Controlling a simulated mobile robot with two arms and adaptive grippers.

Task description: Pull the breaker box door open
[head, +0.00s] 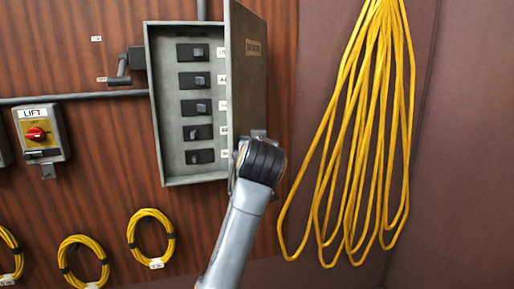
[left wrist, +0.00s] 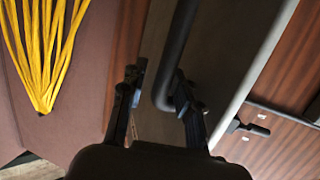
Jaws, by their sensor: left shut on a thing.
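The grey breaker box (head: 187,179) is on the wood-panelled wall, with a column of black breakers (head: 197,106) showing inside. Its door (head: 247,75) stands open, swung outward at the box's right side. My left gripper (head: 256,138) is at the lower part of the door; my own wrist hides its fingers in the head view. In the left wrist view the two fingers (left wrist: 158,92) are on either side of the door's dark bent bar handle (left wrist: 178,45), shut on it. The door panel (left wrist: 225,50) also shows there. My right gripper is in neither view.
A lift control box (head: 42,135) with a red knob is left of the breaker box. A black lever (head: 122,72) sits at the box's left side. Yellow cable coils (head: 151,238) hang below, and a long yellow cable bundle (head: 365,120) hangs to the right of the door.

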